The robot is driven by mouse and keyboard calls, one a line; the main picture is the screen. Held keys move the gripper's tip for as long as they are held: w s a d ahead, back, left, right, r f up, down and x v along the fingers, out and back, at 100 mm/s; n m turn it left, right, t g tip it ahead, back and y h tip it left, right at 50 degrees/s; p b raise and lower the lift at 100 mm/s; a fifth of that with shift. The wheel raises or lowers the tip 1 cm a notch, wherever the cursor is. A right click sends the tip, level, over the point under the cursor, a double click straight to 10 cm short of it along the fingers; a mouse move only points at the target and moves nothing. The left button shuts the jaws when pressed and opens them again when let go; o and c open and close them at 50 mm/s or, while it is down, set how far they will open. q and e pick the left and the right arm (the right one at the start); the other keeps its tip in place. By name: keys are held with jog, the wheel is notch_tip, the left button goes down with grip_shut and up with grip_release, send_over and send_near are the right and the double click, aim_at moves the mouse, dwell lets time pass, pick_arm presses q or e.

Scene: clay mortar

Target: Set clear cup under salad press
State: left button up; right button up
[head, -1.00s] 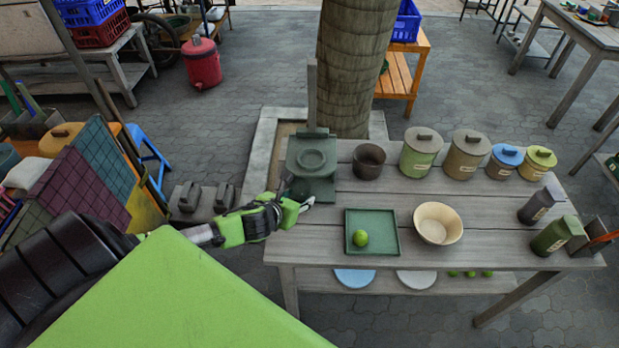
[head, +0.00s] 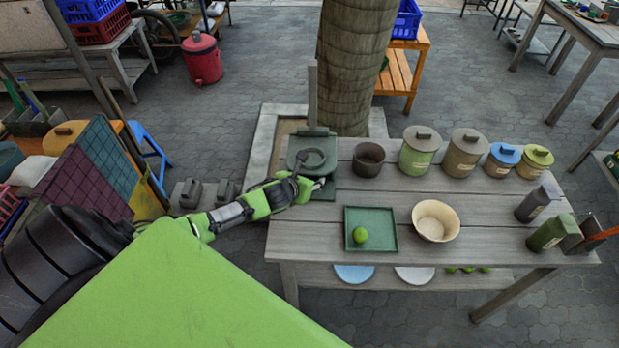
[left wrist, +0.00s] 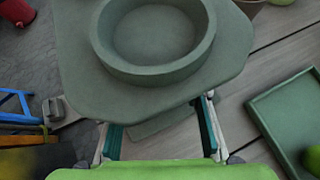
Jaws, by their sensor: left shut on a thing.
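The salad press (head: 312,160) stands at the left end of the wooden table. It is grey-green, with a round ring on its raised plate and a tall post behind. In the left wrist view its round dish and plate (left wrist: 235,60) fill the upper middle. My left gripper (head: 306,188) is at the front of the press, low beside its plate. In the left wrist view its fingers (left wrist: 160,130) stand apart, just below the plate's near edge, shut on the clear cup. The cup itself hardly shows, being see-through and partly hidden. My right gripper is not in view.
To the right on the table (head: 300,235) are a dark pot (head: 368,160), several lidded jars, a green tray (head: 372,212) with a lime (head: 360,235), and a pale bowl (head: 436,222). A tree trunk (head: 355,60) stands behind the press.

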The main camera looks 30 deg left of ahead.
pick_arm(q)
jog(key=shift+f, duration=0.25)
jog(key=o, duration=1.2)
jog(key=shift+r, duration=0.15)
jog(key=shift+r, duration=0.15)
jog(key=v, duration=1.2)
